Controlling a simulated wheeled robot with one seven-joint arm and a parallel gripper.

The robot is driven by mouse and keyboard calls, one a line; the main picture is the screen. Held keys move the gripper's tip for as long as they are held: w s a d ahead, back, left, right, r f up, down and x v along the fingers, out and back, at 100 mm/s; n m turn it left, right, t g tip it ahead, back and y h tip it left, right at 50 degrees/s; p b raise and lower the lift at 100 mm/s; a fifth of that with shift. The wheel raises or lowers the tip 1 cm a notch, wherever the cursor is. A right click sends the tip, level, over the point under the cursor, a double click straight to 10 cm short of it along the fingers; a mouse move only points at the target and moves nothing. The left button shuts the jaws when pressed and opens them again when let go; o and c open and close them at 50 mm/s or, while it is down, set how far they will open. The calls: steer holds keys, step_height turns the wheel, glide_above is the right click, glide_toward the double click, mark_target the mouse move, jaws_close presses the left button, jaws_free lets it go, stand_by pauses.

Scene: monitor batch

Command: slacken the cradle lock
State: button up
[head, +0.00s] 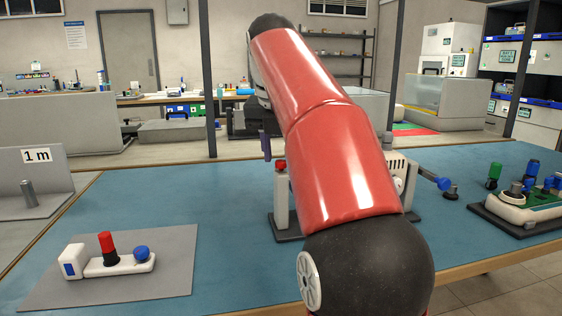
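A pale device on a dark base (288,232) stands on the blue bench top, mostly hidden behind my red arm. Its left post (281,200) carries a red knob (280,165). On its right side is a vented pale housing (400,168), with a rod ending in a blue knob (443,184) reaching right. I cannot tell which part is the cradle lock, or whether it is hidden. A small purple upright piece (265,145) shows just left of my arm; I cannot tell what it belongs to. My gripper cannot be made out; my arm covers that area.
A grey mat (170,288) at the front left holds a white block with red and blue knobs (108,262). At the right is a tray (520,215) with green and blue parts. A "1 m" board (37,156) stands far left. The blue bench top between them is clear.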

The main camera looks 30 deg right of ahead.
steer(key=shift+r, duration=0.6)
steer(key=shift+f, duration=0.15)
steer(key=shift+f+b, duration=0.8)
steer(key=shift+f, duration=0.4)
steer(key=c, duration=0.6)
steer(key=o, duration=0.8)
steer(key=shift+o, duration=0.2)
